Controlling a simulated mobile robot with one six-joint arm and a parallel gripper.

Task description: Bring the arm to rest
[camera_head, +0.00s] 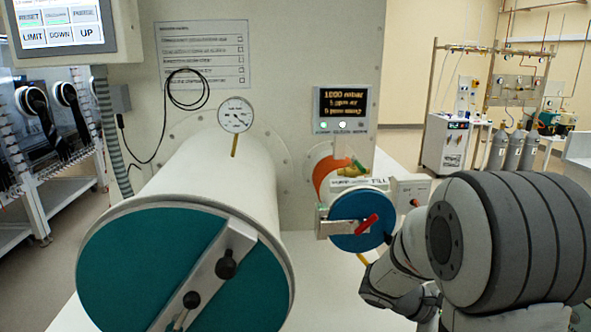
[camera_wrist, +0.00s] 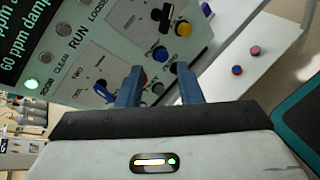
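My arm comes in from the right in the camera_head view and bends down near the small blue round door (camera_head: 357,220). My gripper cannot be clearly made out there. In the wrist view my gripper (camera_wrist: 160,72) shows two blue fingers standing apart with nothing held between them. Beyond the fingers is a tilted control panel (camera_wrist: 95,45) with coloured buttons, knobs and a lit display. I cannot tell whether the fingertips touch the panel.
A large cylinder with a teal door (camera_head: 150,265) fills the lower left. A gauge (camera_head: 235,115) stands above it. A small display (camera_head: 341,105) is on the wall above the blue door. Racks with gas bottles (camera_head: 515,150) are at the back right. Small round items (camera_wrist: 237,70) lie on a white surface.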

